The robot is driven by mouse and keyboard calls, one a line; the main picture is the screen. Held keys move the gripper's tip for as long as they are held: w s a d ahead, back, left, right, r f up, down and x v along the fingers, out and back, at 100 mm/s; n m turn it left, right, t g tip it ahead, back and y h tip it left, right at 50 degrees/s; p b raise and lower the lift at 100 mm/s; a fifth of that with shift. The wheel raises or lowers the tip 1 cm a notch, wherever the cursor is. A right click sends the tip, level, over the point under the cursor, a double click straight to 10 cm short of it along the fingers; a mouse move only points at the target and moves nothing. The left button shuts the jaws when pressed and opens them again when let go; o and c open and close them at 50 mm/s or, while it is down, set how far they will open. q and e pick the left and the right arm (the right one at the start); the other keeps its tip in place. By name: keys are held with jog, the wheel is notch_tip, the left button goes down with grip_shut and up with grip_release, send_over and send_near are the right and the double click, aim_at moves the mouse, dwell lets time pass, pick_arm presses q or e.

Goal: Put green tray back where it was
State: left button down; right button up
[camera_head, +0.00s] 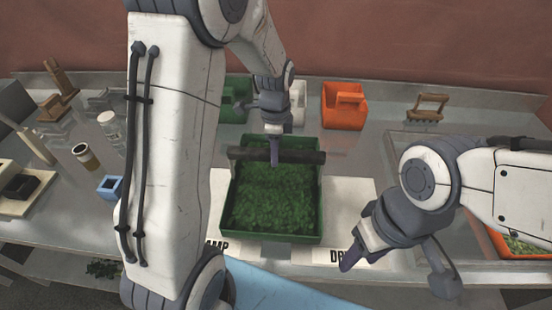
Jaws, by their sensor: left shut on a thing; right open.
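The green tray (233,218) is full of green leafy material and has a dark bar handle (305,157) across its far part. It is over the front middle of the counter, above or on white label sheets; I cannot tell whether it touches them. My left gripper (274,155) comes down from above and is shut on the handle. My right gripper (395,275) is open and empty, to the right of the tray near the counter's front edge. My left arm hides part of the counter's left middle.
At the back stand another green container (237,92), a white one (297,103) and an orange one (338,118). A wooden-handled brush (428,107) lies right of them. Jars (86,156) and a small blue box (110,187) stand left. An orange tray (497,243) is at right.

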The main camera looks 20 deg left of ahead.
pick_arm(q)
notch_tip(320, 180, down, 2)
jog(key=shift+f+p, duration=0.25)
jog(key=shift+p, duration=0.05)
jog(key=shift+f, duration=0.45)
jog(key=c, duration=0.5)
grip_release()
